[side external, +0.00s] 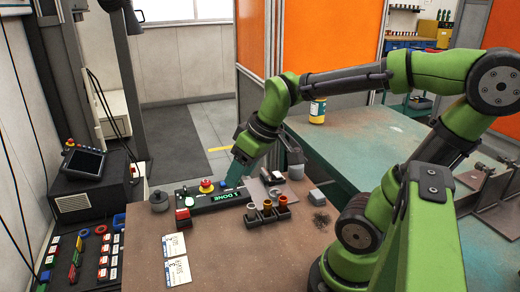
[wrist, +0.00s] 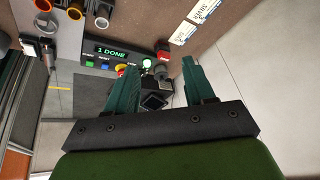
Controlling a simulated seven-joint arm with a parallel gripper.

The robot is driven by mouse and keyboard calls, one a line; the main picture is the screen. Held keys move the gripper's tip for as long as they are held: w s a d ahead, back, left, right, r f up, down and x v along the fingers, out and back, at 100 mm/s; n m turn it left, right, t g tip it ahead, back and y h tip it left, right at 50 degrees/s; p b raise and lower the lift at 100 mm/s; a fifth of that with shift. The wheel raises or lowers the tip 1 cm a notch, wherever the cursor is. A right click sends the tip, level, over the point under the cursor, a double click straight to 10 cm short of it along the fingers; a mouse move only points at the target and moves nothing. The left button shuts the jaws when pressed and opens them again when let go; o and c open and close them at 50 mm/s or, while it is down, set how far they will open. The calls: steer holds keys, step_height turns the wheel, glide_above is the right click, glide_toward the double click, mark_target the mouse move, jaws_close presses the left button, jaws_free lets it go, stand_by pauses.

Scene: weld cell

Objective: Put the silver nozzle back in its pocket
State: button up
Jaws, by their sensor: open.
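The silver nozzle (side external: 251,210) stands upright at the left end of the dark nozzle rack, beside the copper nozzle (side external: 267,207) and the yellow-orange nozzle (side external: 282,204). It appears to sit in a rack pocket; its lower part is hidden. In the wrist view the silver nozzle (wrist: 103,22) is at the upper left, nearest the display box. My gripper (side external: 236,178) is over the back edge of the bench, behind the control box and apart from the nozzles. In the wrist view my gripper (wrist: 163,66) has its teal fingers spread, with no nozzle between them.
The control box (side external: 228,196) reads "1 DONE" and carries a red stop button (side external: 206,186). A dark round pot (side external: 158,201), a grey block (side external: 316,197) and white cards (side external: 175,245) lie on the bench (side external: 250,265). The front of the bench is clear.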

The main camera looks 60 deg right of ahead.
steer(key=s+a+r+m+t+y, duration=0.1)
steer(key=s+a+r+m+t, duration=0.1)
steer(key=a, duration=0.3)
steer(key=shift+s+a+r+m, duration=0.2)
steer(key=shift+s+r+m, duration=0.15)
steer(key=shift+s+m, duration=0.15)
steer(key=shift+w, duration=0.1)
stand_by(0.6)
